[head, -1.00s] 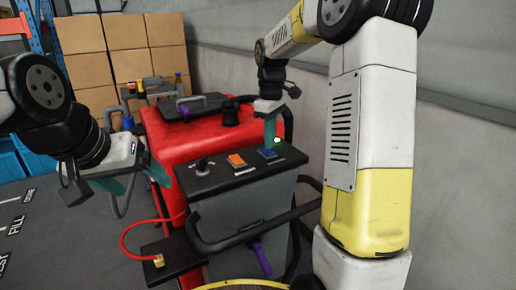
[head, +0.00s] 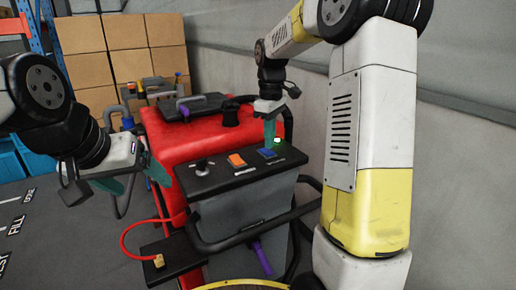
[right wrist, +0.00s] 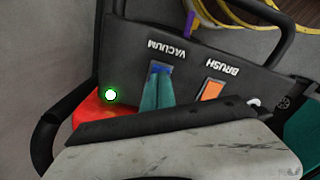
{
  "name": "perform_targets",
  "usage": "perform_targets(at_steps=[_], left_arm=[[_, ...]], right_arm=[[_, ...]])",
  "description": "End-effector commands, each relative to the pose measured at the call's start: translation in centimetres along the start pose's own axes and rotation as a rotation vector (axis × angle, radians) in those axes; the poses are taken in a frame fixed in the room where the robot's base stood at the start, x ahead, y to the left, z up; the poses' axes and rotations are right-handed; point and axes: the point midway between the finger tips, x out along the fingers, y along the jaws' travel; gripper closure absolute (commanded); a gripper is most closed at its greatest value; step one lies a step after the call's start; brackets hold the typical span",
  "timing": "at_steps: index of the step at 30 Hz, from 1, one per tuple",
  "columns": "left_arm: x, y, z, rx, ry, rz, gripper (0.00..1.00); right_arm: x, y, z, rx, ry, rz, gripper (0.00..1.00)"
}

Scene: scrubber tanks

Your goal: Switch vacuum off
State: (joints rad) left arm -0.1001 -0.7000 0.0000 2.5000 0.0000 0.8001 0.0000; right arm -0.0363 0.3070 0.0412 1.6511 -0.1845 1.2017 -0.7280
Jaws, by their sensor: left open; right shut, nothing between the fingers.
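The blue vacuum switch (head: 267,154) is on the black control panel (head: 222,180) of the red scrubber, right of the orange brush switch (head: 237,161). In the right wrist view, the blue switch (right wrist: 161,69) shows beside the VACUUM label. My right gripper (head: 269,147) is shut and empty, pointing down, its teal fingertips (right wrist: 158,74) at the blue switch and hiding part of it. I cannot tell whether they touch. A lamp (head: 277,140) beside it glows green-white. My left gripper (head: 140,186) is open and empty, left of the scrubber.
A dark knob (head: 202,166) sits at the panel's left end. A black handlebar (head: 240,236) curves around the panel's front. A red hose (head: 125,238) loops at the left. A grey wall (head: 462,160) stands close on the right. Stacked cartons (head: 125,50) are behind.

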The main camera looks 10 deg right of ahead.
Motion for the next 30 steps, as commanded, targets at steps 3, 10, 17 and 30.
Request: perform_targets(at_steps=[3,10,17,30], left_arm=[[0.0,0.0,0.0,0.0,0.0,0.0,0.2],[0.0,0.0,0.0,0.0,0.0,0.0,0.2],[0.0,0.0,0.0,0.0,0.0,0.0,0.2],[0.0,0.0,0.0,0.0,0.0,0.0,0.2]], right_arm=[[0.0,0.0,0.0,0.0,0.0,0.0,1.0],[0.2,0.0,0.0,0.0,0.0,0.0,1.0],[0.6,0.0,0.0,0.0,0.0,0.0,1.0],[1.2,0.0,0.0,0.0,-0.001,0.0,1.0]])
